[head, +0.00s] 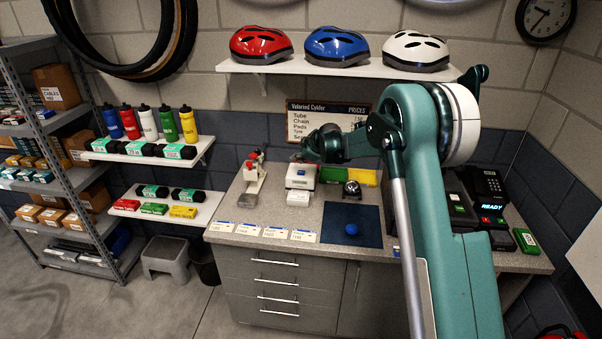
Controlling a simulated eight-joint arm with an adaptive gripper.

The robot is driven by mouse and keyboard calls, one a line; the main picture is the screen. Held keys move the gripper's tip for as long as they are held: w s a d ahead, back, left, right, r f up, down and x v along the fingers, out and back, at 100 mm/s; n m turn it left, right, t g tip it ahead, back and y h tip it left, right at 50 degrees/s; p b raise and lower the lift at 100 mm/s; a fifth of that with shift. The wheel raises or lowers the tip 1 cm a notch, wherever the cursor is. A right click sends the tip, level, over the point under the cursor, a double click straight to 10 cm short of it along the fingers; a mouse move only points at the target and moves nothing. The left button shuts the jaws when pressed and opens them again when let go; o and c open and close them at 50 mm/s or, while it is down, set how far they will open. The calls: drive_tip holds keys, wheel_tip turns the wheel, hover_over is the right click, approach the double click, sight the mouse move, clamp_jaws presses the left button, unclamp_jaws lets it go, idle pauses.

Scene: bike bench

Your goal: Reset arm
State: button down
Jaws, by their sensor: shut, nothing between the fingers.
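My arm (432,150) is teal and rises at the right of the head view, with its elbow high in front of the wall. Its forearm points away over the bench, towards the left. My gripper (308,150) is small and dark at the far end, above the back of the grey bench top (262,207). It is shut and holds nothing. Its fingertips are hard to make out against the things behind.
Below and around my gripper are a white scale-like device (301,176), a red and white tool (253,178), a bell (351,190) and a price board (325,122). A payment terminal (484,182) stands at the right. Helmets (337,47) sit on the shelf above.

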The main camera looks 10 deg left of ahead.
drive_tip(key=shift+r, duration=1.25)
drive_tip(key=s+d+r+m+h+b, duration=0.1)
drive_tip(key=s+d+r+m, duration=0.2)
drive_tip(key=s+d+r, duration=0.45)
drive_tip(key=s+d+r+m+h+b, duration=0.15)
drive_tip(key=s+d+r, duration=0.25)
drive_tip(key=s+d, duration=0.65)
drive_tip(key=s+d+r+m+h+b, duration=0.15)
drive_tip(key=s+d+r+m, duration=0.3)
drive_tip(key=s, duration=0.75)
drive_tip(key=s+d+f+m+b, duration=0.15)
drive_tip(key=s+d, duration=0.35)
drive_tip(key=s, duration=0.6)
drive_tip(key=s+d+m+b, duration=0.1)
drive_tip(key=s+d+m, duration=0.1)
drive_tip(key=s+d, duration=0.6)
drive_tip(key=s+d+f+m, duration=0.1)
drive_tip(key=s+f, duration=0.2)
drive_tip(key=s, duration=0.4)
drive_tip(key=s+d+f+m+h+b, duration=0.1)
drive_tip(key=s+d+f+m, duration=0.1)
drive_tip(key=s+f, duration=0.2)
drive_tip(key=s+d+f+m+h+b, duration=0.1)
drive_tip(key=s+f, duration=0.3)
drive_tip(key=s, duration=0.6)
drive_tip(key=shift+s+d+m, duration=0.3)
drive_tip(key=shift+s+m, duration=0.05)
drive_tip(key=shift+m, duration=0.1)
drive_tip(key=shift+f, duration=0.1)
